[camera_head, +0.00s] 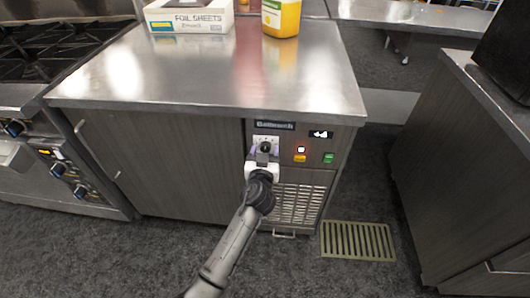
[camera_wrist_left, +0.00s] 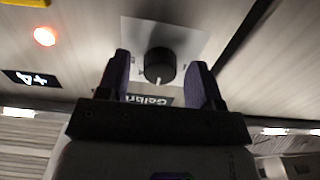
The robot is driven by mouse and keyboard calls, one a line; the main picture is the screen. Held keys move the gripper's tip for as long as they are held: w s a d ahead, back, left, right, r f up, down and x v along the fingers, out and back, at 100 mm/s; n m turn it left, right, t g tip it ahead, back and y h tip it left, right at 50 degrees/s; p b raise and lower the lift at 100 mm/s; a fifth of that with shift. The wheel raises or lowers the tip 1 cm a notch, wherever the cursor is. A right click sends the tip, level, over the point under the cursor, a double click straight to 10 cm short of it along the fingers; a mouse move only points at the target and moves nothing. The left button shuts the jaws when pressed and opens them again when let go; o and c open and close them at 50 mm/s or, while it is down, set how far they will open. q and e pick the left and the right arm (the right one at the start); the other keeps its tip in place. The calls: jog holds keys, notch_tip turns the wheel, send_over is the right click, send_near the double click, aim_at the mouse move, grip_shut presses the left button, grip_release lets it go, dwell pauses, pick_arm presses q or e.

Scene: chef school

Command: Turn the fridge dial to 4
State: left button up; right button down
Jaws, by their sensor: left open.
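The fridge dial (camera_head: 265,146) is a round black knob on a pale plate, high on the control panel of the counter fridge. In the left wrist view the dial (camera_wrist_left: 158,65) shows between my left gripper's two purple-padded fingers, with a gap on each side; a light mark shows on its rim. My left gripper (camera_head: 262,152) is open at the panel, reaching it from below in the head view; the same gripper (camera_wrist_left: 160,80) frames the knob in the wrist view. The plate's numbers are too small to read. My right gripper is not in view.
A small black display (camera_head: 321,134), a lit orange switch (camera_head: 300,154) and a green switch (camera_head: 328,158) lie right of the dial. A vent grille (camera_head: 300,203) is below. A foil sheets box (camera_head: 190,17) and yellow container (camera_head: 281,17) stand on the steel counter above.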

pick_arm(q)
jog(key=shift+c, duration=0.2)
jog(key=c, duration=0.9)
jog(key=shift+m, duration=0.3)
jog(key=m+p, duration=0.1)
jog(key=m, duration=0.4)
jog(key=shift+a, duration=0.1)
jog(key=shift+m+p, duration=0.45)
jog(key=shift+m, duration=0.55)
